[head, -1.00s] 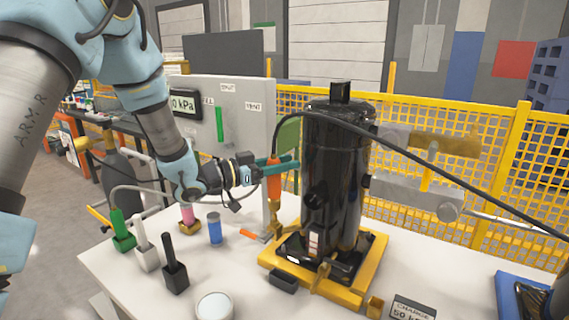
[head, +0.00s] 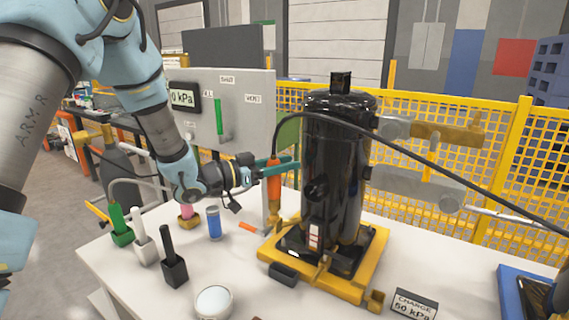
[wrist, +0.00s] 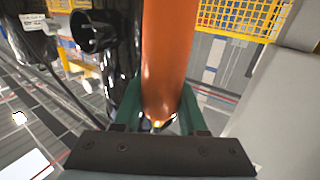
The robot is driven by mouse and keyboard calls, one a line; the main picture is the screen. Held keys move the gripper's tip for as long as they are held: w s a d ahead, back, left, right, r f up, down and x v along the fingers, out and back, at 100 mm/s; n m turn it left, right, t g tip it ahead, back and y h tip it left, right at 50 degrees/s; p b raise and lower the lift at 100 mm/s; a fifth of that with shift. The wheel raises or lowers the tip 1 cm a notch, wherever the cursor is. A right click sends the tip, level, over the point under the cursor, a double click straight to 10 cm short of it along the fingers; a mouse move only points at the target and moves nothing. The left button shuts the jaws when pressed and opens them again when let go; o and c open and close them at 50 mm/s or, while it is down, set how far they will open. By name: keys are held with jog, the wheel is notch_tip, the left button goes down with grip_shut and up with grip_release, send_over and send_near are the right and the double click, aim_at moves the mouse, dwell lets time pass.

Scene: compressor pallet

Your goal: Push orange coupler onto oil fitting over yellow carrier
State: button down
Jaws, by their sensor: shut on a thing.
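The orange coupler (head: 273,182) is upright, just left of the black compressor (head: 338,150). My gripper (head: 285,166) is shut on its upper part, with green fingers on both sides. The coupler's orange body fills the middle of the wrist view (wrist: 168,60). A brass-coloured part (head: 276,216) shows directly below the coupler, above the left corner of the yellow carrier (head: 345,287). I cannot tell whether the coupler touches the oil fitting or is seated on it; its lower end is hidden in the wrist view.
A black hose (head: 430,160) runs across the compressor to the right. A grey panel (head: 245,125) stands behind my gripper. Green, white and black handled holders (head: 174,270), a blue jar (head: 214,222) and a round dish (head: 214,302) stand on the white table.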

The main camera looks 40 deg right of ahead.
jog(key=shift+f+b, duration=0.55)
jog(key=shift+f, duration=0.2)
jog(key=shift+c, duration=1.9)
grip_release()
jog(key=b+v, duration=0.2)
jog(key=v, duration=0.9)
jog(key=shift+b, duration=0.3)
jog(key=shift+w, duration=0.15)
